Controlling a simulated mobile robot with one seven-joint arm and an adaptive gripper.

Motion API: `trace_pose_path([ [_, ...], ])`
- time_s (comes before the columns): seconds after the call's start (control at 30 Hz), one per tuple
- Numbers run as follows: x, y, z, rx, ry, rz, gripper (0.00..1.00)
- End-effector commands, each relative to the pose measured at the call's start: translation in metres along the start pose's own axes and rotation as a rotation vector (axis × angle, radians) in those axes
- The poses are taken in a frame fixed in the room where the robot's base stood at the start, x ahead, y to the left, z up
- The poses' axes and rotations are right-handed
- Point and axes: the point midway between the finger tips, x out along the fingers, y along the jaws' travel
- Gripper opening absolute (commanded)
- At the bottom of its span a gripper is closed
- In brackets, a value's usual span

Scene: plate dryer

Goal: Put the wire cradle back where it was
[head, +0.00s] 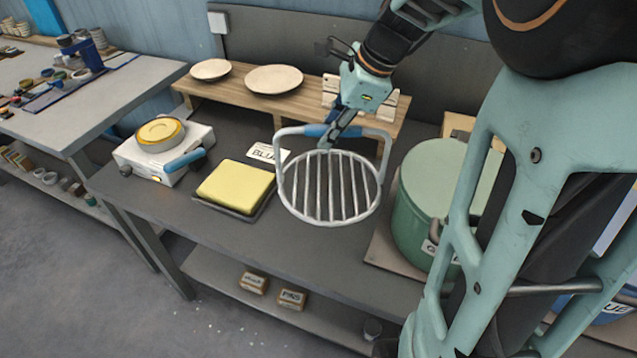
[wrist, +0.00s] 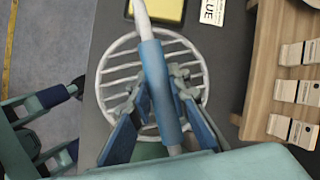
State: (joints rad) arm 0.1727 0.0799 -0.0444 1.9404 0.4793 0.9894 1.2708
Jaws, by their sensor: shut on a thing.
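The wire cradle (head: 331,187) is a round grey rack of parallel bars with a tall hoop handle. The handle has a blue sleeve (head: 317,131). My gripper (head: 335,140) is shut on this sleeve from above. In the wrist view the blue sleeve (wrist: 160,88) lies between my two fingers (wrist: 160,100), and the round rack (wrist: 118,73) shows below them. The rack looks level over the dark worktop, between the yellow sponge pad and the green pot. I cannot tell for sure whether it touches the worktop.
The green pot (head: 430,190) stands close on the right. The yellow pad (head: 235,187) on a dark tray and a white device (head: 162,152) with a yellow top are on the left. A wooden shelf (head: 238,98) behind holds two plates and white blocks. A "BLUE" card (head: 266,153) lies behind the pad.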

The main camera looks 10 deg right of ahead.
Motion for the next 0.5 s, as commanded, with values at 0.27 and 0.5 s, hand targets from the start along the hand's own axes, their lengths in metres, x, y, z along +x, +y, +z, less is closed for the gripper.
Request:
trace_pose_path([
  [0.27,0.033,0.007,-0.013,0.002,0.0,0.002,0.0],
  [0.5,0.063,0.013,-0.026,0.002,0.0,-0.001,0.0],
])
